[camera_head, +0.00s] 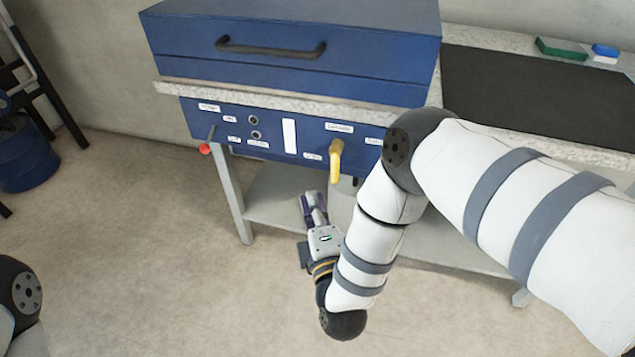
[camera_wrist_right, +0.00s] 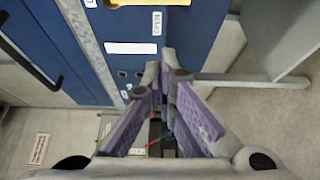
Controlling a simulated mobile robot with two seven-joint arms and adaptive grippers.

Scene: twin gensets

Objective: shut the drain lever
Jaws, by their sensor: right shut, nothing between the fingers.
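A yellow lever (camera_head: 336,160) hangs down from the front of the blue panel (camera_head: 268,140). Part of it shows at the top edge of the wrist view (camera_wrist_right: 150,3). A red-knobbed lever (camera_head: 205,148) sticks out at the panel's left end. The panel labels are too small to read, so I cannot tell which lever is the drain. My right gripper (camera_head: 314,203) is shut and empty, in front of and below the panel, left of the yellow lever and apart from both levers. Its purple-padded fingers show in the wrist view (camera_wrist_right: 163,72). My left gripper is out of view.
A blue lidded box (camera_head: 290,50) with a black handle sits on the speckled worktop (camera_head: 480,37) above the panel. A table leg (camera_head: 232,190) and a lower shelf (camera_head: 270,205) are behind my right gripper. A blue drum (camera_head: 25,155) stands far left. The floor between is clear.

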